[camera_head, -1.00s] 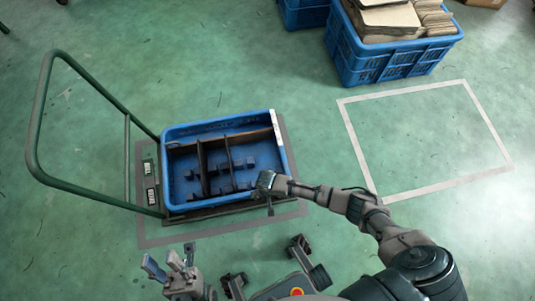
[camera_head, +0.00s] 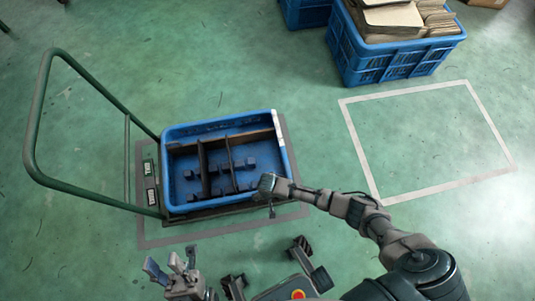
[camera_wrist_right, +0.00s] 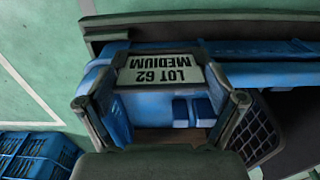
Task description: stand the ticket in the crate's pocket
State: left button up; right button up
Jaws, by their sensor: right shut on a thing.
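The blue crate (camera_head: 188,206) sits on a cart, with dark dividers and several small blocks inside. My right gripper (camera_head: 268,187) is over its near right corner. In the right wrist view, the gripper (camera_wrist_right: 165,95) is shut on the ticket (camera_wrist_right: 160,69), a pale card reading "LOT 62 MEDIUM", upside down in the picture. The crate's blue rim (camera_wrist_right: 265,75) shows just beyond the card. I cannot make out the pocket, or whether the ticket touches the crate.
The cart's green handle (camera_head: 38,120) rises at the left; two small placards lie on its deck beside the crate. Another blue crate (camera_head: 390,65) with cardboard stands at the back right. A white floor outline (camera_head: 360,150) encloses bare green floor at the right.

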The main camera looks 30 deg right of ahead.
jog(key=o, duration=0.6)
jog(key=shift+r, duration=0.15)
jog(key=shift+r, duration=0.4)
notch_tip(320, 180, up, 11)
jog(key=shift+s, duration=0.2)
jog(key=shift+f, duration=0.1)
